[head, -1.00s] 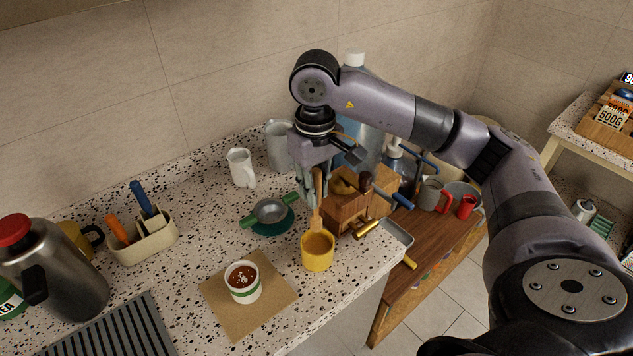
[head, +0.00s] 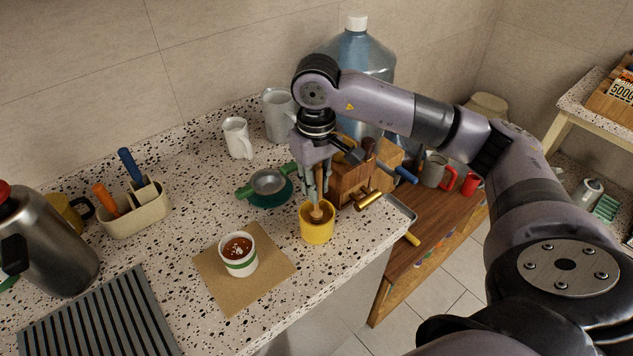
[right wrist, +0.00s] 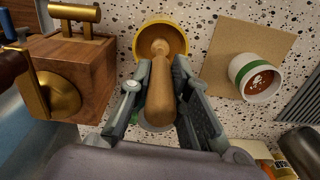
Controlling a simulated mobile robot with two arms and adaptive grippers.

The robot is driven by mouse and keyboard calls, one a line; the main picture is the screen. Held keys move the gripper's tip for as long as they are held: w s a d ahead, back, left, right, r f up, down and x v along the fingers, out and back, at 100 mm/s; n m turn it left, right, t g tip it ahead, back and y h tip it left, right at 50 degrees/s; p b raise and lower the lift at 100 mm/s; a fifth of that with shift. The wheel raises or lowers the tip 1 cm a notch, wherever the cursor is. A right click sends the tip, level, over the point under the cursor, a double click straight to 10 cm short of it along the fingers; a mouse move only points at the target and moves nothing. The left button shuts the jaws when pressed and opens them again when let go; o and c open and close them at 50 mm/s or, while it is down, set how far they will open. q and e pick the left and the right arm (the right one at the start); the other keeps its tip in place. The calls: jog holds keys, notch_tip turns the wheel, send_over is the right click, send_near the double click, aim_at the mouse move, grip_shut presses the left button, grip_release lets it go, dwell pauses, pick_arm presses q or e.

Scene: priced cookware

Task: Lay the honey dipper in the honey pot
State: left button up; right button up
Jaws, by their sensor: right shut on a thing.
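The honey dipper (head: 316,210) is a wooden stick held upright by my right gripper (head: 316,192). In the right wrist view, the dipper (right wrist: 160,97) lies between the two fingers of my right gripper (right wrist: 163,80), which are closed around its handle. The yellow honey pot (head: 317,234) stands near the counter's front edge, directly below the gripper. The dipper's lower end is within the pot's opening. The pot's rim (right wrist: 139,42) surrounds that end in the right wrist view. I cannot tell whether the dipper touches the pot's bottom. My left gripper is not in view.
A wooden block with brass parts (head: 347,185) stands close right of the pot. A white cup with a green band (head: 239,262) sits on a brown mat (head: 268,268) to the left. A green-handled pan (head: 267,182) is behind. Bare counter lies between mat and pot.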

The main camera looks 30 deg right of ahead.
jog(key=o, duration=0.9)
jog(key=shift+o, duration=0.5)
jog(key=o, duration=0.4)
jog(key=shift+r, duration=0.1)
notch_tip(320, 180, up, 12)
jog(key=shift+f, duration=0.1)
jog(key=shift+s, duration=0.1)
dwell(0.5)
